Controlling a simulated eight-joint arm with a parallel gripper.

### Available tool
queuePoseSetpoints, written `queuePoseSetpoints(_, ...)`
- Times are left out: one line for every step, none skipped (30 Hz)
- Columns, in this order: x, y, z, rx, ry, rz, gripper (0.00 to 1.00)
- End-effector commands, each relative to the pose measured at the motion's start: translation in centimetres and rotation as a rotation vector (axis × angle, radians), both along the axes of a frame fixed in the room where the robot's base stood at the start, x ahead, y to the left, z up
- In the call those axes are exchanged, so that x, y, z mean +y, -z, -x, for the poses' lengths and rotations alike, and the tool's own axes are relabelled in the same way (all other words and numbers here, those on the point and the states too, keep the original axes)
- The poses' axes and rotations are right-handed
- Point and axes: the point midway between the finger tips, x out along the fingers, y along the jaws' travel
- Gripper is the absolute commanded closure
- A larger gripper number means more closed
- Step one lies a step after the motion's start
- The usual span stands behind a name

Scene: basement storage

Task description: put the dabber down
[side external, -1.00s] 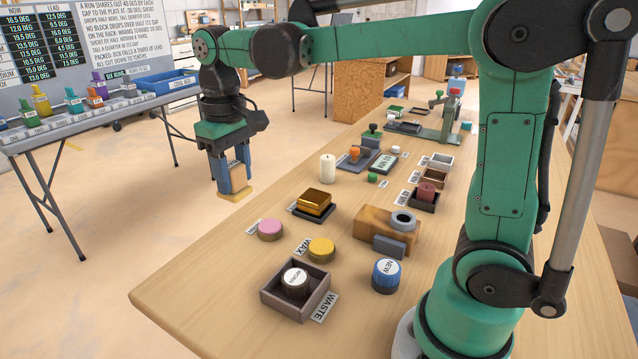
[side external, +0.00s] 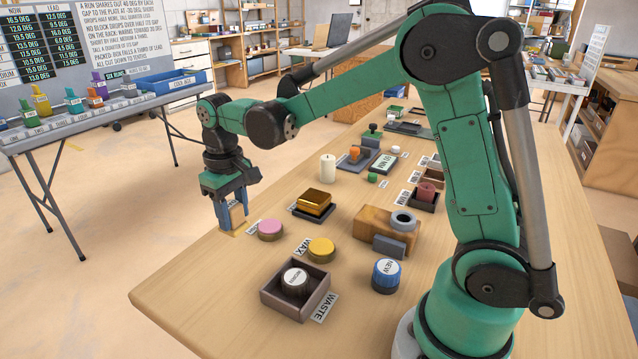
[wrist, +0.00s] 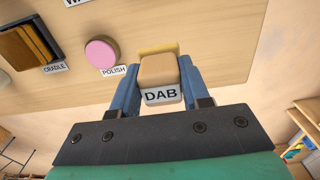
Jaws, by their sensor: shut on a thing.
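The dabber (side external: 237,214) is a wooden block with a yellow pad at its lower end. In the wrist view the dabber (wrist: 158,72) shows a white DAB label. My gripper (side external: 230,220) is shut on it, with a blue finger on each side. The dabber is low at the left edge of the table (side external: 190,285), pad down and roughly upright. I cannot tell whether the pad touches the wood.
A pink tin (side external: 271,228) by the POLISH label (wrist: 114,71) stands just beside the dabber. A gold block (side external: 315,198) sits on the cradle beyond it. A yellow tin (side external: 321,248) and white candle (side external: 328,168) stand nearby. Bare wood lies toward the front left.

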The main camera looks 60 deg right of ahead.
Motion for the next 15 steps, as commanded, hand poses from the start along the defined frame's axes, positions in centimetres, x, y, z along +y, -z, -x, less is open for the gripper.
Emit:
queuePoseSetpoints(0.0, 1.2, -0.1, 0.0, 0.0, 0.0, 1.0)
queuePoseSetpoints(0.0, 1.8, 0.0, 0.0, 0.0, 0.0, 1.0)
queuePoseSetpoints(0.0, 2.5, 0.0, 0.0, 0.0, 0.0, 1.0)
queuePoseSetpoints(0.0, 3.0, 0.0, 0.0, 0.0, 0.0, 1.0)
queuePoseSetpoints(0.0, 3.4, -0.1, 0.0, 0.0, 0.0, 1.0)
queuePoseSetpoints(0.0, 3.8, -0.1, 0.0, 0.0, 0.0, 1.0)
queuePoseSetpoints(0.0, 4.0, 0.0, 0.0, 0.0, 0.0, 1.0)
queuePoseSetpoints(0.0, 4.1, 0.0, 0.0, 0.0, 0.0, 1.0)
queuePoseSetpoints(0.0, 4.4, 0.0, 0.0, 0.0, 0.0, 1.0)
queuePoseSetpoints(0.0, 4.7, 0.0, 0.0, 0.0, 0.0, 1.0)
queuePoseSetpoints(0.0, 5.1, 0.0, 0.0, 0.0, 0.0, 1.0)
queuePoseSetpoints(0.0, 5.7, 0.0, 0.0, 0.0, 0.0, 1.0)
queuePoseSetpoints(0.0, 6.2, -0.1, 0.0, 0.0, 0.0, 1.0)
queuePoseSetpoints(0.0, 6.6, -0.1, 0.0, 0.0, 0.0, 1.0)
queuePoseSetpoints(0.0, 7.1, -0.1, 0.0, 0.0, 0.0, 1.0)
